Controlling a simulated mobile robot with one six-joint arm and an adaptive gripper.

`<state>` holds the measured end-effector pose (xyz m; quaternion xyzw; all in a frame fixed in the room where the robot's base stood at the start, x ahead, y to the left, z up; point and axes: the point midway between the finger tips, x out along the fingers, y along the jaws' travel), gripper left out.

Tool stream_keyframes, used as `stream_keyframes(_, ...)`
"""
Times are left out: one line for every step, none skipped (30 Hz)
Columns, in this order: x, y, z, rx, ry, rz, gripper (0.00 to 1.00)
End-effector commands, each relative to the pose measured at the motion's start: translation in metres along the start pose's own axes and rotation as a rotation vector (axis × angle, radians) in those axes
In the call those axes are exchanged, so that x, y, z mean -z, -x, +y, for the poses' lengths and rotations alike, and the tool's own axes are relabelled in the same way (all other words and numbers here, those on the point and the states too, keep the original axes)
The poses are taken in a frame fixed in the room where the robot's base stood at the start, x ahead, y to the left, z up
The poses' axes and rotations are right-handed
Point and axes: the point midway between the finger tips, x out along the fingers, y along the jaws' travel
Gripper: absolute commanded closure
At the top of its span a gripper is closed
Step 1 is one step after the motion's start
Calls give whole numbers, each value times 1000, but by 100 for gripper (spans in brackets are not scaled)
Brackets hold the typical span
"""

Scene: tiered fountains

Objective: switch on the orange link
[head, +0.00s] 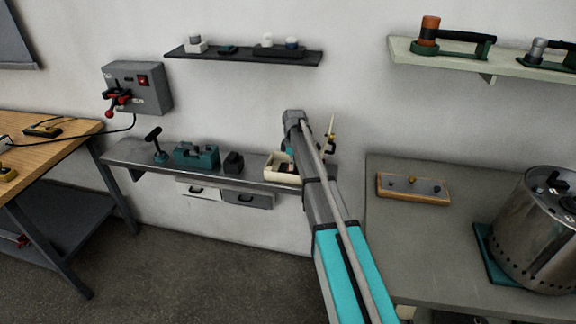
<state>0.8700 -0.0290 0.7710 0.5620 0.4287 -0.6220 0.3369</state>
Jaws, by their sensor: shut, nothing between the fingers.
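I cannot pick out with certainty which thing is the orange link. A low box with an orange-brown edge (412,199), a grey top and small knobs lies on the grey bench at the right. A grey wall box (155,98) at the upper left bears a red switch (143,81) and a red-knobbed lever (110,114); whether it is on cannot be told. My arm reaches up through the middle, in front of the lower wall shelf. My gripper does not show clearly; its fingers are hidden behind the arm or too small to tell.
The lower shelf (130,155) holds teal tools and a cream bin (272,168) beside my arm. A steel drum (540,230) stands on the grey bench (400,240). A wooden table (65,150) is at left, with a cable running to the wall box. Floor between is clear.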

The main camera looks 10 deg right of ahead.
Motion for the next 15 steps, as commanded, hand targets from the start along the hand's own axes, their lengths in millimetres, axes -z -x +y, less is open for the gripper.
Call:
stream_keyframes(2,0,-1,1,2,0,100)
stream_keyframes(3,0,-1,1,3,0,100)
stream_keyframes(3,0,-1,2,3,0,100)
stream_keyframes(3,0,-1,2,3,0,100)
stream_keyframes(3,0,-1,2,3,0,100)
stream_keyframes(2,0,0,3,2,0,100)
stream_keyframes(2,0,0,3,1,0,100)
stream_keyframes(1,0,0,3,0,0,100)
stream_keyframes(1,1,1,3,-1,0,100)
stream_keyframes(0,1,2,3,-1,1,100)
stream_keyframes(0,1,3,3,-2,1,100)
stream_keyframes(-1,2,4,3,-3,1,100)
stream_keyframes(-1,2,5,3,-3,1,100)
stream_keyframes(-2,3,6,3,-4,1,100)
stream_keyframes(-2,4,7,3,-4,1,100)
